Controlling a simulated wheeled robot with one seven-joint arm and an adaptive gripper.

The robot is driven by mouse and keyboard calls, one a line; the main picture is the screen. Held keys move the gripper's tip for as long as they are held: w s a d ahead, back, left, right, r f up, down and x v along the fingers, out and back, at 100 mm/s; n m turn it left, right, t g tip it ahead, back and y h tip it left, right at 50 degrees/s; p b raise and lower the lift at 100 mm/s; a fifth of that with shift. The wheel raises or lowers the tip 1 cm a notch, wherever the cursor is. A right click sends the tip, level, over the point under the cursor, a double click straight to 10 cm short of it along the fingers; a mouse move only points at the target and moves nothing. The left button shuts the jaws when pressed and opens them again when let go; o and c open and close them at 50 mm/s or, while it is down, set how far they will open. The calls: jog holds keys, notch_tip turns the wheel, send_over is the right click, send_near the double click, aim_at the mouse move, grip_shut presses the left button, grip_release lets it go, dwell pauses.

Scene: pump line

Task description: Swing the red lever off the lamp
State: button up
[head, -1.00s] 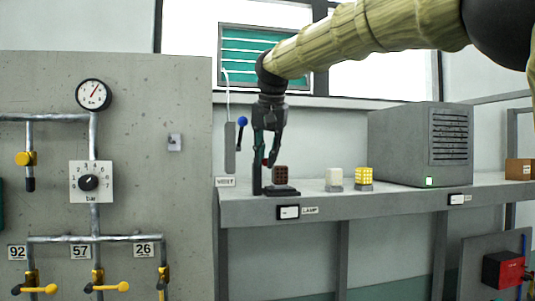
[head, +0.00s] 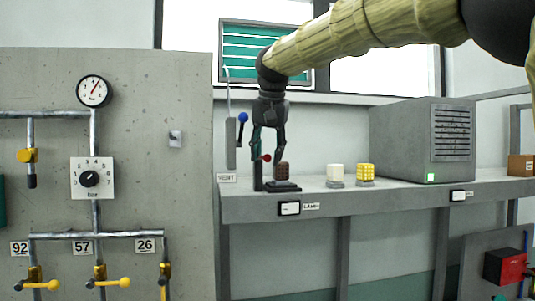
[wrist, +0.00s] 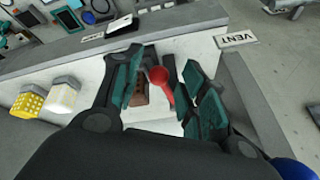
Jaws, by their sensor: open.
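The red lever, with a round red knob (head: 266,158), stands at a dark stand on the shelf; it also shows in the wrist view (wrist: 158,76). The dark brown, grid-faced lamp block (head: 282,169) sits just right of the knob on a black base, above the LAMP label. In the wrist view the brown block (wrist: 140,95) is partly hidden behind my left finger and the lever. My gripper (head: 268,150) is open and points down over the lever. In the wrist view its fingers (wrist: 166,85) stand either side of the red knob, with no clear contact.
A white block (head: 335,174) and a yellow block (head: 365,174) stand to the right on the shelf (head: 400,197). A grey vented box (head: 425,140) stands farther right.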

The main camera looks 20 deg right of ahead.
jog(key=v, duration=1.1)
jog(key=shift+r, duration=0.25)
jog(key=shift+c, duration=0.2)
